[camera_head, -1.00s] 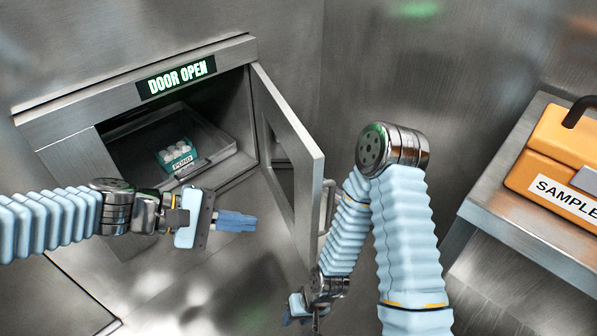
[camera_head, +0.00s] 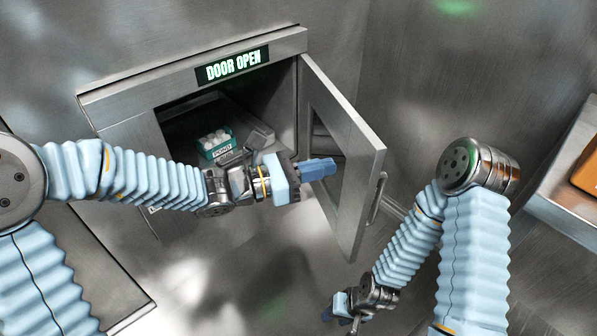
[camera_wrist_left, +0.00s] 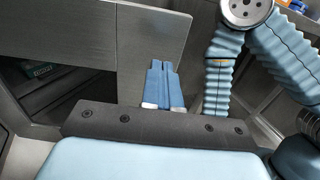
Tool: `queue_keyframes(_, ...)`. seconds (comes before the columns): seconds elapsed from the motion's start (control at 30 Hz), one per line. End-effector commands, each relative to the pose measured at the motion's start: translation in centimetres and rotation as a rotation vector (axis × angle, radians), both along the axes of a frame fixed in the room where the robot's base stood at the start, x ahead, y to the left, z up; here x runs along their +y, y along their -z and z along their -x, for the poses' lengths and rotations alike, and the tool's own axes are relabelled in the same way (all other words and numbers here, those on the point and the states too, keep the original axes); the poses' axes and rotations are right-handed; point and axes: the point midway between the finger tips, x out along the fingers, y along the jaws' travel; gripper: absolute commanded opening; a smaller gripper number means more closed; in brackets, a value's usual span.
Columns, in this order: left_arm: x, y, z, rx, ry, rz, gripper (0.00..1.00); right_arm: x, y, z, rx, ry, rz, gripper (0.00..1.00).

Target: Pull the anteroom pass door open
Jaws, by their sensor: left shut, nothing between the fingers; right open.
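The anteroom pass door (camera_head: 362,165) stands open, swung out to the right from the wall hatch. Its bar handle (camera_head: 377,198) is on the outer face. A lit sign (camera_head: 233,65) above the hatch reads DOOR OPEN. My left gripper (camera_head: 318,170) is shut and empty in front of the door's inner side, fingers pointing right. In the left wrist view its closed fingertips (camera_wrist_left: 165,66) overlap the grey door panel (camera_wrist_left: 152,30); I cannot tell whether they touch. My right gripper (camera_head: 343,308) is open, low beyond the door's lower corner, apart from the handle.
A teal box (camera_head: 216,147) with white round tops sits inside the hatch chamber. A metal bench (camera_head: 550,190) with an orange case (camera_head: 588,165) stands at the right edge. The floor below the hatch looks clear.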

Motion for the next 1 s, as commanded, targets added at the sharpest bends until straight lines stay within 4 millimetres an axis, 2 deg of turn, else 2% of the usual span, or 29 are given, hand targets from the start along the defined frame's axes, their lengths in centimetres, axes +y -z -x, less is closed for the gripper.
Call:
queue_keyframes(0.1,-2.4,0.0,-0.5,0.0,0.005,0.0,0.0,0.0,0.0,0.0,0.0,0.0,0.0,0.43)
queue_keyframes(0.3,-5.0,0.0,-1.3,-0.001,0.001,-0.001,0.0,0.0,-0.2,0.0,0.0,-0.001,-0.001,0.43)
queue_keyframes(0.5,-5.9,0.0,-1.6,-0.001,0.0,0.0,0.0,0.1,-0.2,0.0,0.0,-0.001,-0.001,0.43)
queue_keyframes(0.87,-6.0,0.0,-1.6,-0.002,0.0,-0.001,0.0,0.1,-0.1,0.0,0.0,-0.001,-0.001,0.43)
queue_keyframes(1.0,-7.3,0.2,-1.6,-0.003,0.003,-0.002,0.0,-0.1,0.4,0.0,0.0,0.001,0.001,0.43)
